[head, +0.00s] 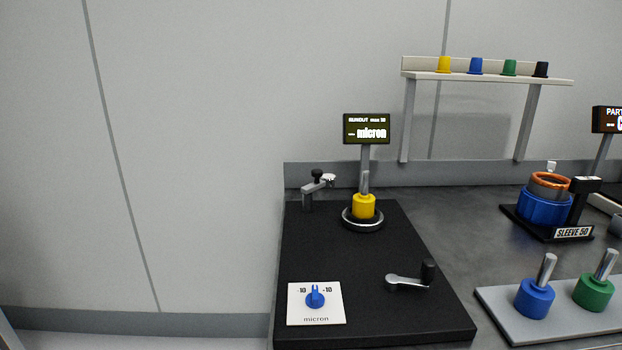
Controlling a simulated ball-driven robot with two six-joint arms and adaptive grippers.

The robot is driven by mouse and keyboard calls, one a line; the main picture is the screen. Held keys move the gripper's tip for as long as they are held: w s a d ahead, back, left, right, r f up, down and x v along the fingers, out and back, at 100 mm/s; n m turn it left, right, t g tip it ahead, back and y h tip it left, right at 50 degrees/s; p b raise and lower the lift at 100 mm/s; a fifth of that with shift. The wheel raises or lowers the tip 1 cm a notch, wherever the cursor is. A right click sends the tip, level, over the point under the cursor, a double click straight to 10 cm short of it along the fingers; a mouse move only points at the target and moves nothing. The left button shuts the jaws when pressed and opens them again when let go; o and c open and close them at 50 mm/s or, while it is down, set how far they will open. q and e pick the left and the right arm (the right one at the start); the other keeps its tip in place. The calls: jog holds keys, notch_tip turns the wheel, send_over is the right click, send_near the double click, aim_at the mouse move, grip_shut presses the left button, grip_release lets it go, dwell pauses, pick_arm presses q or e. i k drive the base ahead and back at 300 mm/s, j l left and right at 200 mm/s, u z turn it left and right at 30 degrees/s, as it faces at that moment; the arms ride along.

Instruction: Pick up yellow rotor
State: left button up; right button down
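The yellow rotor (363,206) stands upright on a round dark base with a silver rim (362,222). The base sits near the back of a black plate (385,255) on the bench. Nothing touches the rotor from the side that I can see. Neither of my grippers shows in the head view.
A crank handle (410,278), a dial card (316,303) and a small clamp arm (316,188) are on the black plate. Right are a blue rotor (535,298) and green rotor (593,291) on a grey tray (500,308), and a blue housing (543,207). A shelf (490,77) holds coloured cups.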

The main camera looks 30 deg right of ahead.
aim_at(363, 203)
jog(key=z, duration=1.2)
